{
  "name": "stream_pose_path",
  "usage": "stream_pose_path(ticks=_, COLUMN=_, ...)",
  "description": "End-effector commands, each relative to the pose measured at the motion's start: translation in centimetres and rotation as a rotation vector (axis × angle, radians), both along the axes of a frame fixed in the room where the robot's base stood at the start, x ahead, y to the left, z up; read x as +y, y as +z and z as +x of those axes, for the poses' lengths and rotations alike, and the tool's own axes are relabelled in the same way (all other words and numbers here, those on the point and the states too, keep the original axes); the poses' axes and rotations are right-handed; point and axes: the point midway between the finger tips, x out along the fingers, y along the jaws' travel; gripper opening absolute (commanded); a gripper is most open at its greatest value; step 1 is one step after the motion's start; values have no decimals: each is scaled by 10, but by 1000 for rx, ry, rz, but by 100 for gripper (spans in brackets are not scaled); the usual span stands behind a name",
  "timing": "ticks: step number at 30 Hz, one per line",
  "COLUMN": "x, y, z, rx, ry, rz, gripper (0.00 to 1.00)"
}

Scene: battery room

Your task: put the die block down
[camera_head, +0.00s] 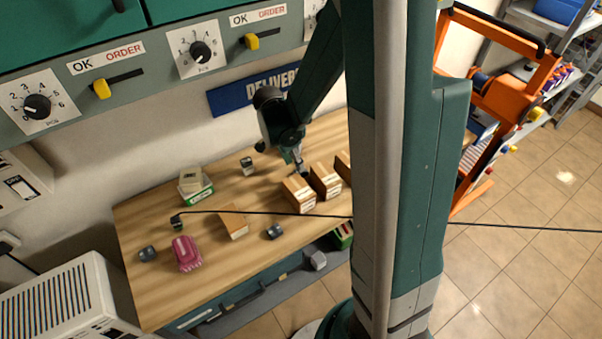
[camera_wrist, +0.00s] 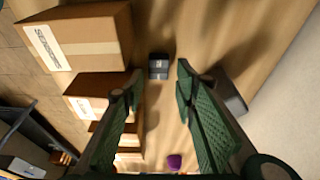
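A small dark grey block with a pale mark, which looks like the die block (camera_wrist: 158,67), sits on the wood between my fingertips in the wrist view. Gaps show on both sides of it, so my gripper (camera_wrist: 160,73) is open around it and not touching it. In the head view my gripper (camera_head: 297,163) is low over the far part of the workbench (camera_head: 160,295), just left of the cartons. The block there is too small or hidden to make out clearly.
Brown cartons (camera_head: 298,194) stand close beside my gripper; they also show in the wrist view (camera_wrist: 85,45). A dark block (camera_head: 247,165) lies left of my gripper. Other grey blocks (camera_head: 274,231), a pink object (camera_head: 187,253) and stacked boxes (camera_head: 193,184) are spread leftward.

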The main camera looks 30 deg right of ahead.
Motion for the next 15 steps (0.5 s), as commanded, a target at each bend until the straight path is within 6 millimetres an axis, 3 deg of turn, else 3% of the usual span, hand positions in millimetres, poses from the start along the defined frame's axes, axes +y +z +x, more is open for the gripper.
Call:
stream_pose_path(ticks=8, x=-1, y=-3, z=0, rx=0, ry=0, rz=0, gripper=29)
stream_pose_path(ticks=15, x=-7, y=-19, z=-2, rx=0, ry=-1, rz=0, gripper=29)
